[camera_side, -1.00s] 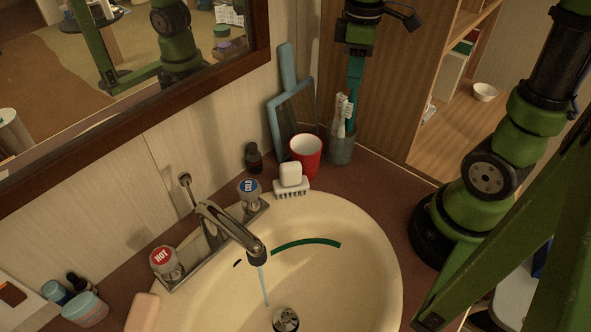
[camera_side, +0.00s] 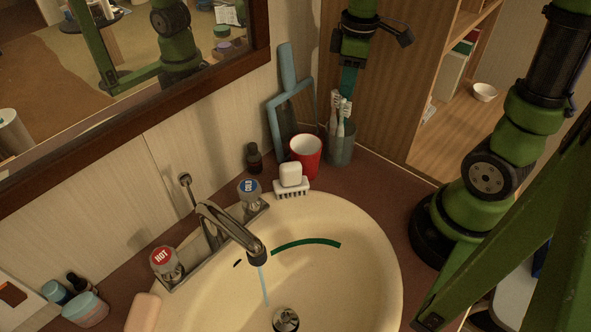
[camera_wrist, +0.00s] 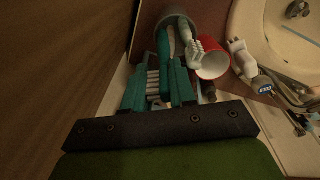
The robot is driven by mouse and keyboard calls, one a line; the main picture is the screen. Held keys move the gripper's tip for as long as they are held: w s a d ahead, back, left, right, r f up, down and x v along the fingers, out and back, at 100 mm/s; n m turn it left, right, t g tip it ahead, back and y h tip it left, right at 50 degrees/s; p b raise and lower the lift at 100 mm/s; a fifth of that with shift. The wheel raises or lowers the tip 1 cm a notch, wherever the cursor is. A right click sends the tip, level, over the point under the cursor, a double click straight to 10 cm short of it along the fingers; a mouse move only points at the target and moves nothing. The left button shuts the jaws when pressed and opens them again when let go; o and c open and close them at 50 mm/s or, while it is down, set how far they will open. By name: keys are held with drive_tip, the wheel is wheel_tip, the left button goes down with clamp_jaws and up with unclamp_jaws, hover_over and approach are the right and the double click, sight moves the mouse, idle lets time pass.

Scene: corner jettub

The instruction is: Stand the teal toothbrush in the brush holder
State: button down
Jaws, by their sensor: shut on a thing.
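The teal toothbrush (camera_wrist: 163,48) is upright in my gripper (camera_wrist: 157,85), with its white bristles (camera_wrist: 153,80) showing between the teal fingers in the wrist view. Its handle runs down to the mouth of the brush holder (camera_wrist: 182,17), and its lower end appears to be inside. In the side view, my gripper (camera_side: 348,82) is directly above the grey holder (camera_side: 342,153) at the back corner of the counter. White-headed toothbrushes (camera_side: 341,115) stand in the holder and partly hide the teal one, so how deep it sits cannot be told.
A red cup (camera_side: 305,158) stands just left of the holder. A nail brush with a white block (camera_side: 291,177), a dark bottle (camera_side: 254,158) and a blue-framed hand mirror (camera_side: 290,100) are close by. A wooden shelf unit (camera_side: 385,90) rises behind on the right.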

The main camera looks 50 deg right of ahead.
drive_tip(key=shift+s+f+g, duration=0.4)
drive_tip(key=shift+s+f, duration=0.35)
drive_tip(key=shift+f, duration=0.35)
drive_tip(key=c, duration=0.8)
unclamp_jaws()
drive_tip(key=shift+c, duration=0.2)
drive_tip(key=shift+r, duration=0.1)
wheel_tip(320, 180, up, 17)
